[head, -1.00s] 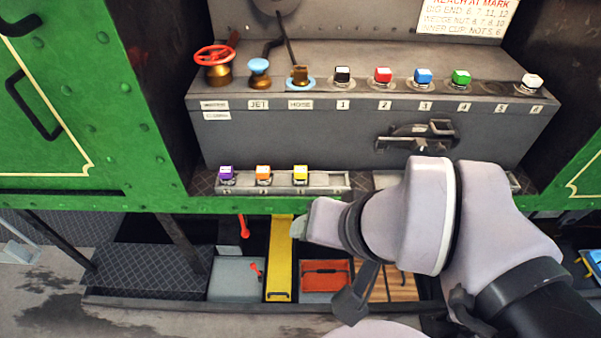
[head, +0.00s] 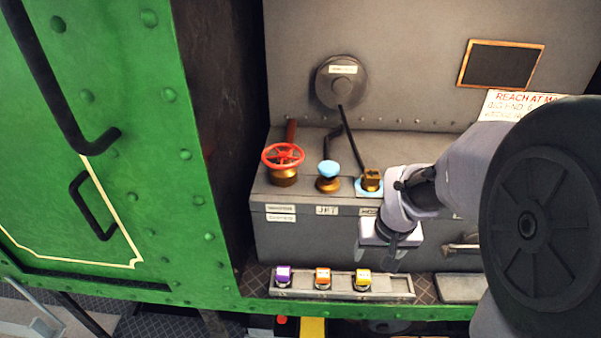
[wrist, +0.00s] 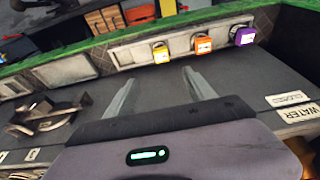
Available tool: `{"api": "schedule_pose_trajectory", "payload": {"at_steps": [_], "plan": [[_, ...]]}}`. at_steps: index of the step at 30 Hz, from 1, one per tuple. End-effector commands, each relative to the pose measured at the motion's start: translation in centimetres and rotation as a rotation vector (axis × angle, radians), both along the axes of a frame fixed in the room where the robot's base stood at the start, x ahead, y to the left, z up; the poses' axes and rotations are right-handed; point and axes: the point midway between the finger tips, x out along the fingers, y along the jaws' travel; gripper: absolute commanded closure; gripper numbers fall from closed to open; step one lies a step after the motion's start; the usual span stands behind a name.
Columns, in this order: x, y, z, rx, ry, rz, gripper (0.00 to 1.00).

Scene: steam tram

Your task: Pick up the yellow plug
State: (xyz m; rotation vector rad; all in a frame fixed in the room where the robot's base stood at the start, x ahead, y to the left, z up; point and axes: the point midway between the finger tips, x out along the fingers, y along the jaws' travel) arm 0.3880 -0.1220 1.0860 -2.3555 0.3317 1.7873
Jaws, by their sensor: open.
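The yellow plug (head: 362,281) stands in a shallow tray (head: 398,288) on the ledge, at the right end of a row of three plugs. In the wrist view the yellow plug (wrist: 160,52) is beyond the fingertips and the row appears reversed. My gripper (head: 383,259) is above and slightly right of the yellow plug in the head view, apart from it. Its two fingers (wrist: 160,80) are open with nothing between them. An orange plug (head: 323,279) and a purple plug (head: 283,276) stand to the left of the yellow one.
Behind the tray is a grey box with a red handwheel (head: 284,156), a blue-topped valve (head: 328,175) and a brass fitting (head: 371,180) on top. A dark latch (wrist: 47,117) juts from the box front. The tray's right part (head: 404,290) is empty.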

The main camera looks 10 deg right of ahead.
Motion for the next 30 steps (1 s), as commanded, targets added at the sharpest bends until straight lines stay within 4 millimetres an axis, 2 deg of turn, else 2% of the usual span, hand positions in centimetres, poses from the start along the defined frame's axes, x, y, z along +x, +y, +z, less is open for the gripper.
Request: {"api": "schedule_pose_trajectory", "payload": {"at_steps": [1, 3, 9, 16, 23, 29, 30], "plan": [[0.2, 0.0, -2.1, 0.002, 0.005, 0.0, 0.37], [0.8, -0.1, -4.4, 0.003, 0.005, -0.001, 0.37], [2.2, -0.5, -9.3, 0.003, 0.003, -0.001, 0.37], [2.9, -0.4, -11.3, 0.003, 0.001, 0.0, 0.37], [4.2, -0.2, -15.5, 0.003, 0.002, -0.001, 0.37], [4.3, -0.2, -15.3, 0.002, -0.001, -0.001, 0.37], [4.3, -0.2, -15.3, 0.003, 0.0, -0.001, 0.44]]}}
